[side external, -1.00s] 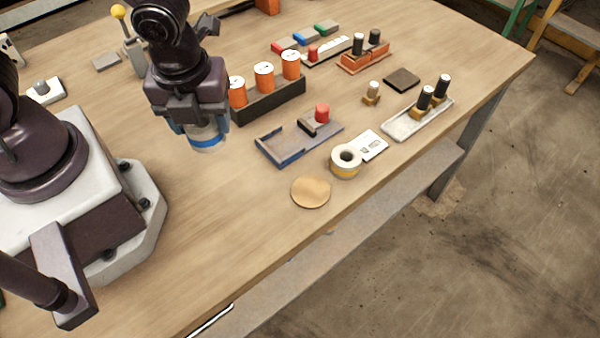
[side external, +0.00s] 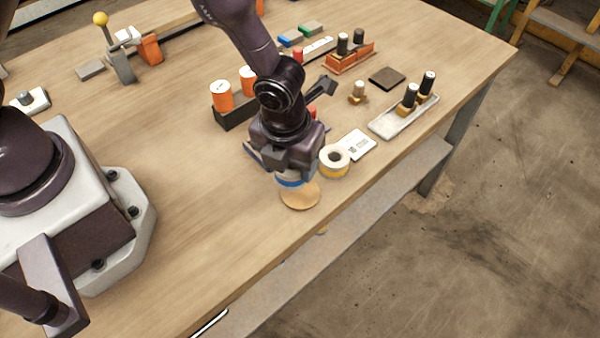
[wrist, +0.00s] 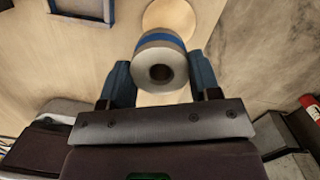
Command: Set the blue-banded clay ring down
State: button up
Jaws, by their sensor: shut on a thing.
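My gripper (side external: 288,172) is shut on the blue-banded clay ring (side external: 289,183), whose blue band shows just below the fingers in the side view. In the wrist view the pale ring (wrist: 160,62) sits between the two dark blue fingers, with its round hole facing the camera. A round tan disc (side external: 300,198) lies on the table just below and in front of the ring in the side view. The disc also shows beyond the ring in the wrist view (wrist: 170,14). I cannot tell whether the ring touches the disc; the gripper hides part of the contact area.
A yellow-banded ring (side external: 334,162) stands close right of my gripper, beside a white card (side external: 357,144). A blue-edged tray (side external: 255,152) is partly hidden behind the gripper. Orange cylinders (side external: 221,95) stand in a dark rack. The table's front edge is near the disc.

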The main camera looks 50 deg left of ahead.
aim_at(300, 178)
jog(key=shift+w+d+f, duration=0.3)
jog(key=shift+w+f, duration=0.15)
jog(key=shift+f, duration=0.15)
jog(key=shift+w+d+f, duration=0.1)
jog(key=shift+w+f, duration=0.1)
jog(key=shift+f, duration=1.55)
jog(key=shift+f, duration=0.15)
jog(key=o, duration=1)
jog(key=shift+c, duration=0.2)
jog(key=r, duration=0.4)
jog(key=s+r, duration=0.1)
jog(key=r, duration=0.7)
jog(key=shift+s+d+r, duration=0.15)
jog(key=shift+d, duration=0.05)
